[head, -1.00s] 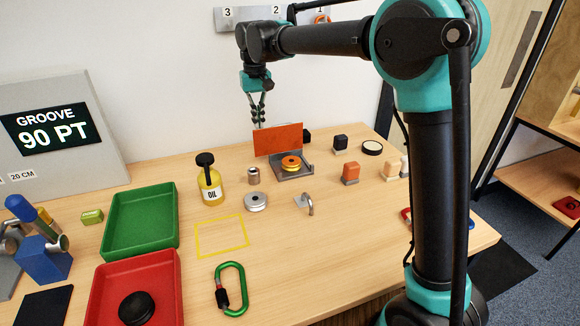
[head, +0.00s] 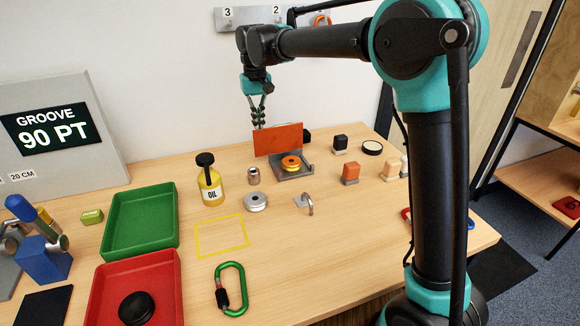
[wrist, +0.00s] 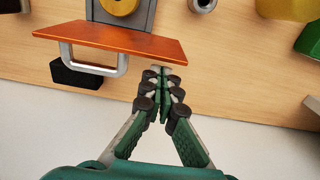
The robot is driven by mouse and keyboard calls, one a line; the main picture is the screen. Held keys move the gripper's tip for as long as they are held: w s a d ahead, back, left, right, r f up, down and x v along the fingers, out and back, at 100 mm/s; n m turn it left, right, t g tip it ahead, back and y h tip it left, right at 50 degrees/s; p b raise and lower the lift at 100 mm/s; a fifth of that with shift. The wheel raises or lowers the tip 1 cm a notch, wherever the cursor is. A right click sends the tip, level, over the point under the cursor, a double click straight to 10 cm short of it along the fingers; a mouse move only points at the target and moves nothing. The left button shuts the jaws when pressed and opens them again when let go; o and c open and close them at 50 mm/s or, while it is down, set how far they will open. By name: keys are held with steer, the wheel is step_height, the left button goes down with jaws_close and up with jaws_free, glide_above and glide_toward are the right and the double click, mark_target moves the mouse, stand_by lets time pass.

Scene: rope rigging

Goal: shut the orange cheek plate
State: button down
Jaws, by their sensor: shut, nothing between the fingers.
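The orange cheek plate (head: 279,140) stands upright at the back edge of a grey block (head: 294,172) on the table. An orange and yellow sheave (head: 291,163) sits on that block in front of the plate. In the wrist view the plate (wrist: 112,38) shows from above with a metal loop handle (wrist: 95,67) on its rear side. My gripper (head: 258,125) is shut and empty, just behind the plate's left end. In the wrist view its fingertips (wrist: 161,72) are close to the plate's edge; I cannot tell whether they touch.
A yellow oil bottle (head: 211,182), a metal cylinder (head: 254,176) and a silver wheel (head: 256,201) stand left of the block. A black block (wrist: 76,75) lies behind the plate. A metal hook (head: 308,204) stands in front. The wall is close behind.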

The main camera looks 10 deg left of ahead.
mark_target(261, 134)
steer(key=shift+f, duration=1.25)
steer(key=shift+s, duration=0.1)
steer(key=shift+s+d, duration=0.55)
steer(key=shift+s, duration=0.25)
steer(key=shift+s+d+f, duration=0.5)
steer(key=shift+s+f, duration=0.15)
steer(key=shift+s, duration=0.2)
steer(key=shift+s+d+f, duration=0.55)
steer(key=shift+s+f, duration=0.05)
steer(key=shift+s, duration=0.25)
steer(key=shift+s+d+f, duration=0.5)
steer(key=shift+s+f, duration=0.15)
steer(key=shift+s, duration=0.2)
step_height(261, 134, up, 7)
